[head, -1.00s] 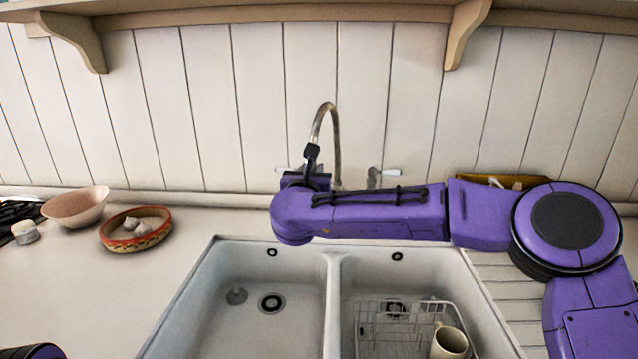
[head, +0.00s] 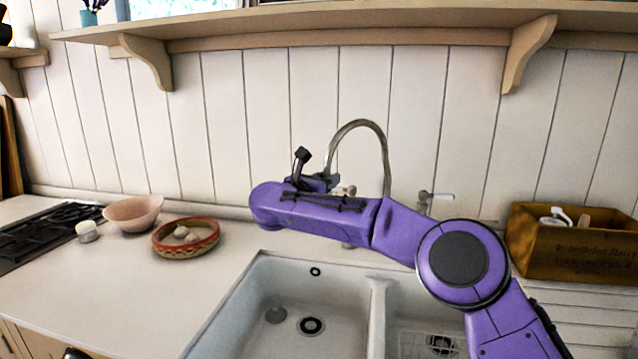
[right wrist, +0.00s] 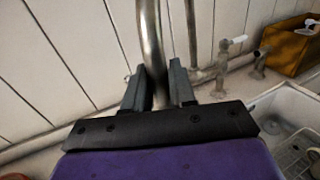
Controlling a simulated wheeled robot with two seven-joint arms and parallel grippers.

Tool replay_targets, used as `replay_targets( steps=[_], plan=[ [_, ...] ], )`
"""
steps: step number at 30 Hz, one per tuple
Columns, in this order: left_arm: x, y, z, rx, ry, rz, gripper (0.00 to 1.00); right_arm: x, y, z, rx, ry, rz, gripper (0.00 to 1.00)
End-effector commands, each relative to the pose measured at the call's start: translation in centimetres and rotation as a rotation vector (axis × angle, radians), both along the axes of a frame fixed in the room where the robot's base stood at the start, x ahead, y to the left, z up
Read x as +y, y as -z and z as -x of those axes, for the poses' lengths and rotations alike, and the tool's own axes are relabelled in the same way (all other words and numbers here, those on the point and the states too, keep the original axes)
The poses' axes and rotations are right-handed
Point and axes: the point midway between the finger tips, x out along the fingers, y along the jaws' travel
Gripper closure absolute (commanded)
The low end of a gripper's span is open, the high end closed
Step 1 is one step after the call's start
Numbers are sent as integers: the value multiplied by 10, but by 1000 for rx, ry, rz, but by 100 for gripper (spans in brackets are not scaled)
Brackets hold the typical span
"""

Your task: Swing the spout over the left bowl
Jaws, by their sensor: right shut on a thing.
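The spout (head: 358,124) is a curved metal tube that rises behind the sink and arches to the left in the head view. My right gripper (head: 326,181) is shut on the spout near its free end. In the right wrist view the two dark fingers (right wrist: 160,88) stand on either side of the tube (right wrist: 150,40). The left bowl (head: 262,318) of the white sink lies below and in front of the gripper, empty. In the picture the held end is above the back part of this bowl; its exact depth and tip are hidden. My left gripper does not show.
The right bowl (head: 400,310) holds a wire rack (head: 425,343) and is partly covered by my arm. A tap handle (head: 436,196) stands right of the spout. A wooden box (head: 570,250) is at the right. A patterned dish (head: 186,240) and pink bowl (head: 134,212) stand left.

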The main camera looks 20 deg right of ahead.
Motion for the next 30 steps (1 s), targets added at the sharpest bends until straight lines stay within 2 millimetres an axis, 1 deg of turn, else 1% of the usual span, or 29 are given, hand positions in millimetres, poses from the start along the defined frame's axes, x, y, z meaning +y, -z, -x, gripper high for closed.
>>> replay_targets(
  steps=[7,8,9,17,20,23,27,30],
  plan=[
    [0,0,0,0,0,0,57,0,-1,0,-1,-1,2,100],
    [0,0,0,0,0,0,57,0,-1,0,-1,-1,2,69],
    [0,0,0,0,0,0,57,0,-1,0,-1,-1,2,58],
    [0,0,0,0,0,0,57,0,0,0,-1,-1,1,58],
    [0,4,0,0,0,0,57,6,1,3,-2,-3,1,58],
    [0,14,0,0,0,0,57,22,3,13,-3,-5,3,58],
    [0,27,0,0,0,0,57,51,3,32,-4,-5,4,58],
    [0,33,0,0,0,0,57,68,3,44,-2,-3,3,58]
  ],
)
